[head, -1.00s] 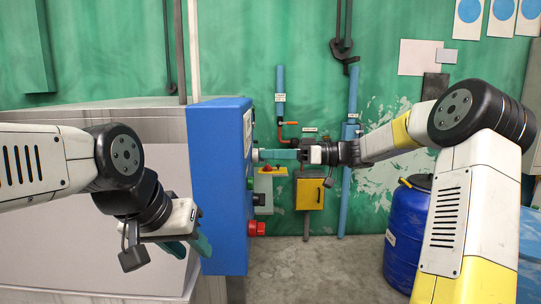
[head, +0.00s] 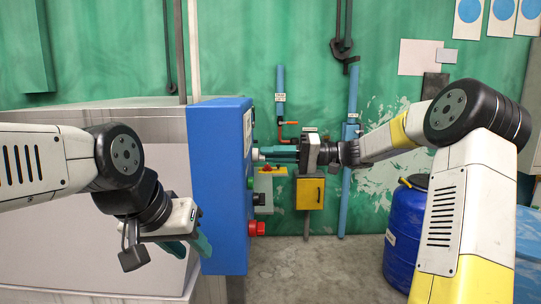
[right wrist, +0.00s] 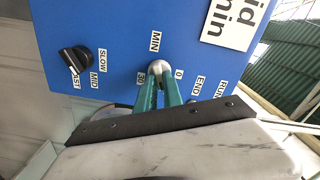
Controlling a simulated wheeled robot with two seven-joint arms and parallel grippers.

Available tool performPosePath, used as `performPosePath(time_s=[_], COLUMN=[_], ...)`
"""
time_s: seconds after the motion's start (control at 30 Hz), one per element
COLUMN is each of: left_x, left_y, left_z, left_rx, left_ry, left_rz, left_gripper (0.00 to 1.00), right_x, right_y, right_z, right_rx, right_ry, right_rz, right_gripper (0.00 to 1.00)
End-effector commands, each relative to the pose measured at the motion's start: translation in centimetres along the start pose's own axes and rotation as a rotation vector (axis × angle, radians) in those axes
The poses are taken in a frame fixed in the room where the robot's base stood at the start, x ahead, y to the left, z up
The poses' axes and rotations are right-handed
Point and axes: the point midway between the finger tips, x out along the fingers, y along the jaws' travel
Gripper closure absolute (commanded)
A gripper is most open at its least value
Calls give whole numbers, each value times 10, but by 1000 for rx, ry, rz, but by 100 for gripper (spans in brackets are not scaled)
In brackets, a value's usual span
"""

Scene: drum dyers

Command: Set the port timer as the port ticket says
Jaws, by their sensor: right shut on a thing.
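The blue control box (head: 220,190) stands left of centre in the head view, its front facing right. In the right wrist view a pale metal timer knob (right wrist: 156,67) sits on the blue face, with MIN and 0 labels and a small number label around it. My right gripper (head: 262,154) is shut on this knob; its two teal fingers (right wrist: 160,86) meet it, hiding part of it. A white card (right wrist: 232,20) with large black print is cut off; only "id" and "min" show. My left gripper (head: 188,248) hangs open and empty before the box's left side.
A black selector (right wrist: 74,60) marked SLOW, MID and FAST is beside the timer knob. A red knob (head: 257,228) is low on the box. A yellow box (head: 310,192) and blue pipes are on the wall behind. A blue drum (head: 405,235) stands right.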

Motion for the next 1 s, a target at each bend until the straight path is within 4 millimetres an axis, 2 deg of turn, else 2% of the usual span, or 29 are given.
performPosePath(time_s=[0.5, 0.7, 1.0], left_x=[0, 0, 0], left_y=[0, 0, 0], left_z=[0, 0, 0], left_rx=[0, 0, 0], left_ry=[0, 0, 0], left_rz=[0, 0, 0], left_gripper=[64, 64, 64], right_x=[-1, -1, -1], right_y=[2, 3, 3], right_z=[0, 0, 0], right_rx=[431, 531, 593], right_ry=[2, 2, 2], right_rz=[2, 2, 2], right_gripper=[100, 100, 100])
